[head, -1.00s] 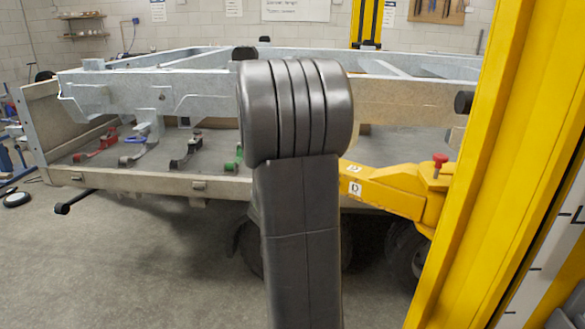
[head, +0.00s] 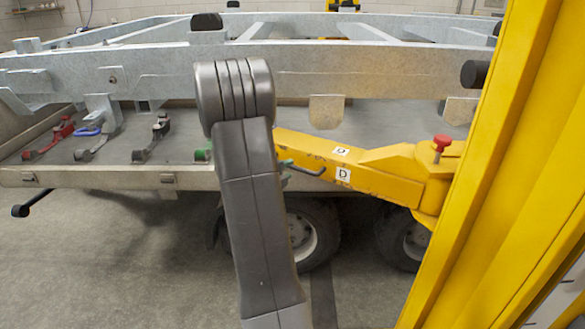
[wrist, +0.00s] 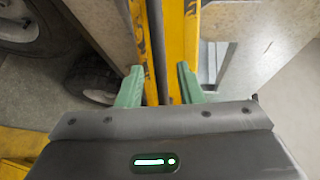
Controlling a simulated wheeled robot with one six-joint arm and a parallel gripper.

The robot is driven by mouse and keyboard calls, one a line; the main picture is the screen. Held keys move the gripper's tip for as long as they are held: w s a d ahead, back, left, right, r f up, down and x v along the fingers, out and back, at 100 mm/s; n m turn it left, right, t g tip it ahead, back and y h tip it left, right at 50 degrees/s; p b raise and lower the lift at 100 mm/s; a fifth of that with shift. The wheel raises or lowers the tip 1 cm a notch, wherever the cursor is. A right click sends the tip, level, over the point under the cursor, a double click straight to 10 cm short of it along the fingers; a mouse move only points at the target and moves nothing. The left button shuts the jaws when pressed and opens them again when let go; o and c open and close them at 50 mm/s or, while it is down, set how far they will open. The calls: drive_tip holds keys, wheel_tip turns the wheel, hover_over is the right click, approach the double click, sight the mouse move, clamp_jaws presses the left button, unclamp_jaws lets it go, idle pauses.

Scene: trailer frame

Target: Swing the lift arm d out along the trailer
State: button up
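The lift arm d (head: 365,170) is a yellow beam with white D labels in the head view. It reaches left from its post near a red knob (head: 442,143) along the trailer's side, and its left end passes behind my own grey arm. A dark bent handle (head: 308,170) shows near that end. In the wrist view, my gripper (wrist: 158,85) has its two green fingers apart, with yellow bars (wrist: 181,45) and a dark strip between them. I cannot tell whether the fingers touch the yellow metal. In the head view the gripper is mostly hidden behind my arm.
The galvanised trailer frame (head: 350,58) lies behind, above a grey deck with a pale side rail (head: 110,180). Coloured clamps (head: 48,140) stand on the deck. Wheels (head: 310,235) sit below. The floor at left is clear.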

sight(291, 167)
drive_tip(key=shift+x, duration=2.1)
drive_tip(key=shift+c, duration=0.4)
clamp_jaws()
